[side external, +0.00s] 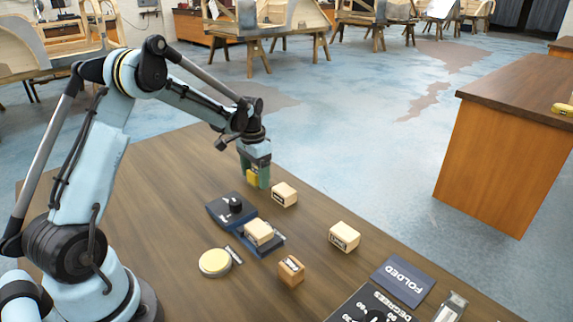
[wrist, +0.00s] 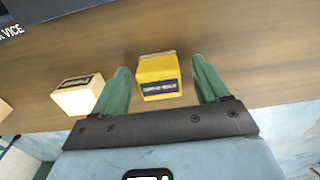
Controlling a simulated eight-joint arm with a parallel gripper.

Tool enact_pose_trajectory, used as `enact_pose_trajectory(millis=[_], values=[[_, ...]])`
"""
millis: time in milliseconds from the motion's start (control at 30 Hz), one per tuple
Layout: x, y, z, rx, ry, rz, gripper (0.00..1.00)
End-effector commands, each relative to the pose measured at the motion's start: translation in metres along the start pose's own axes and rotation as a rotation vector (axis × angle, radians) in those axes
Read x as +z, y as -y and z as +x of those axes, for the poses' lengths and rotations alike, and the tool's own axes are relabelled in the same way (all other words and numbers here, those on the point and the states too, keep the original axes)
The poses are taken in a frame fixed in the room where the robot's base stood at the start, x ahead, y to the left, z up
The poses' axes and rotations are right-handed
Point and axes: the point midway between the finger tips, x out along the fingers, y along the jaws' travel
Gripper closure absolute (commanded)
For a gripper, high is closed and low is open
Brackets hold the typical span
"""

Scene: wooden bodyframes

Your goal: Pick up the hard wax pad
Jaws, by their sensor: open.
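A yellow block with a dark label (wrist: 158,70), which I take to be the hard wax pad, stands between my fingers in the wrist view. Its label print is blurred. It also shows in the side view as a small yellow patch (side external: 252,178), partly hidden by my fingers. My gripper (side external: 255,183) points down near the table's far edge. It is open, with one green finger on each side of the block. In the wrist view, gaps show between the block and both fingers of my gripper (wrist: 160,80).
A cream labelled block (side external: 284,194) is close beside my gripper; it also shows in the wrist view (wrist: 77,96).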

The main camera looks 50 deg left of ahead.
Motion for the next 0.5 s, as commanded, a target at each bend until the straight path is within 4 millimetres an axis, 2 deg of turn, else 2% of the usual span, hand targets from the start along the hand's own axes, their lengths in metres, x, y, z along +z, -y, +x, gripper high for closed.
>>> enact_pose_trajectory(millis=[300, 500], values=[[0.0001, -0.0004, 0.0051, -0.001, 0.0, 0.0, 0.27], [0.0001, -0.0004, 0.0049, -0.001, 0.0, 0.0, 0.58]])
